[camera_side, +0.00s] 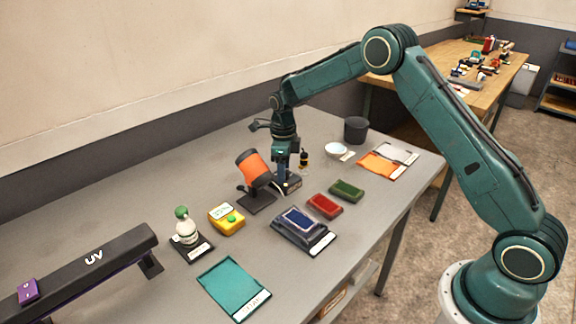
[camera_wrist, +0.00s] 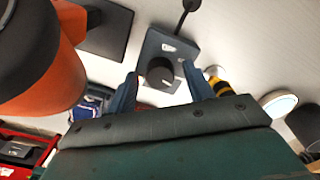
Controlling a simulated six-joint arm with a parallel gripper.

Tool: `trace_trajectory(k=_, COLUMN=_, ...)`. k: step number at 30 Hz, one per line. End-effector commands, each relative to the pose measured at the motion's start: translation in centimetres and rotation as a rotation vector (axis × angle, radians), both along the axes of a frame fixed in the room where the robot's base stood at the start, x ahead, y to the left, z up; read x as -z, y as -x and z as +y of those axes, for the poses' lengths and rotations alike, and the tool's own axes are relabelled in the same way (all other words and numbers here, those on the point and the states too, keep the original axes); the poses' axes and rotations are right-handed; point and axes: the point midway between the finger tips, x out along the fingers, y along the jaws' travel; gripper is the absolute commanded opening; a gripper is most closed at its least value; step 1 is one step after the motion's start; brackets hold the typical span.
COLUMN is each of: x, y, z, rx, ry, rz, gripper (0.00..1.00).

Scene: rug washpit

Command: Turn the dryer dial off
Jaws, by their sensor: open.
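The dryer (camera_side: 252,167) is an orange and black drum shape tilted on a black stand, left of my gripper; it fills the upper left of the wrist view (camera_wrist: 62,70). The dial (camera_wrist: 160,72) is a round dark knob on a small grey box (camera_wrist: 182,47) with white labels. That box (camera_side: 293,187) stands on the table just right of the dryer stand. My gripper (camera_wrist: 158,70) points down over the dial, open, with one blue finger on each side of the knob. I cannot tell whether the fingers touch it. In the side view, my gripper (camera_side: 284,180) hides most of the knob.
A yellow-black bottle (camera_side: 304,158), white bowl (camera_side: 336,150) and dark cup (camera_side: 355,130) stand behind right. Red (camera_side: 324,206) and green (camera_side: 347,190) pads and a blue-topped tray (camera_side: 303,241) lie in front. A yellow device (camera_side: 227,218) is left. Bare table lies back left.

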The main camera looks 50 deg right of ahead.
Motion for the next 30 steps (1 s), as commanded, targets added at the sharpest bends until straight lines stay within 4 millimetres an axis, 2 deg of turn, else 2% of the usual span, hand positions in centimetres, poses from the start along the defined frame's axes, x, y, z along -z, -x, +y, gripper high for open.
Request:
trace_trajectory(k=5, x=0.01, y=0.01, z=0.00, rx=0.000, ry=0.000, rz=0.000, gripper=0.52)
trace_trajectory(k=12, x=-0.01, y=0.01, z=0.00, rx=0.000, ry=0.000, rz=0.001, gripper=0.07)
trace_trajectory(k=22, x=-0.03, y=0.03, z=0.02, rx=-0.024, ry=0.000, rz=0.001, gripper=0.07)
trace_trajectory(k=30, x=-0.05, y=0.02, z=0.01, rx=-0.137, ry=-0.001, rz=0.001, gripper=0.07)
